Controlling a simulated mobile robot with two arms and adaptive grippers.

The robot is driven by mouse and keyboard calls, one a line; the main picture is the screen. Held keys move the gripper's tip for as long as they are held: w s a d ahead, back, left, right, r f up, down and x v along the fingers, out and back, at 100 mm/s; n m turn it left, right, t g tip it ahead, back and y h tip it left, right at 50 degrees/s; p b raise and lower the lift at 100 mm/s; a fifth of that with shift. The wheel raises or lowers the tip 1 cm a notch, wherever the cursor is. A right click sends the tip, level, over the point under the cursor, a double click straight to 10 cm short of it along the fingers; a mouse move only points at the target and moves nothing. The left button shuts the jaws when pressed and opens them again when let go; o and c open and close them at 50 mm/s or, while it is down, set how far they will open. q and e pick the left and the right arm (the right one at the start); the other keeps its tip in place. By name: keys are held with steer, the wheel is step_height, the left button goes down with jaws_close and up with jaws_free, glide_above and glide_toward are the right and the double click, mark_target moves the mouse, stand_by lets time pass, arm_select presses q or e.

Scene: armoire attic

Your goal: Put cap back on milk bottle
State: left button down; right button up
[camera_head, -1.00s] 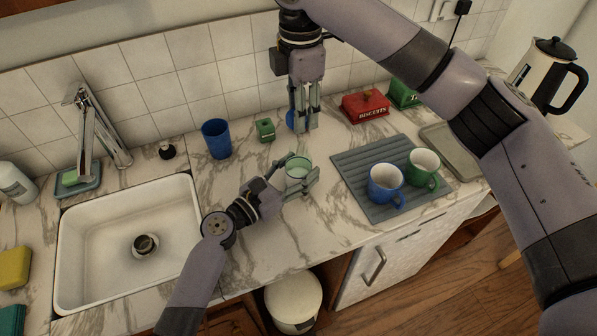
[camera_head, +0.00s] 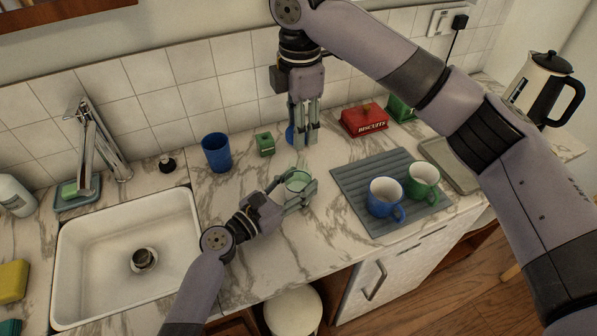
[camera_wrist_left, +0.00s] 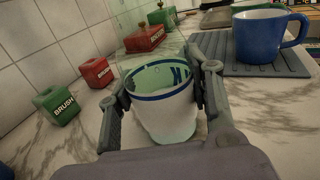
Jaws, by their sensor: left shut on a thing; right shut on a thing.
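The milk bottle (camera_head: 297,181) is pale greenish glass with a blue band and blue lettering. It stands with its open top up in my left gripper (camera_head: 303,190), whose fingers are shut around its sides. The left wrist view shows the bottle (camera_wrist_left: 165,108) between the two fingers, its open rim uncovered. My right gripper (camera_head: 304,137) points down above and behind the bottle, apart from it. It is shut on a blue round thing, which looks like the cap (camera_head: 290,134); the fingers hide most of it.
A blue cup (camera_head: 216,152) and a small green box (camera_head: 265,144) stand to the left, with the sink (camera_head: 125,290) beyond. A grey ribbed mat (camera_head: 350,180) with a blue mug (camera_head: 384,197) and a green mug (camera_head: 423,183) lies to the right. A red biscuits tin (camera_head: 364,121) stands behind.

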glide_above(298, 182)
steer(key=w, duration=0.3)
steer(key=shift+s+d+f, duration=0.15)
steer(key=shift+f, duration=2.2)
steer(key=shift+f, duration=0.1)
steer(key=shift+f, duration=0.75)
steer(key=shift+f, duration=0.6)
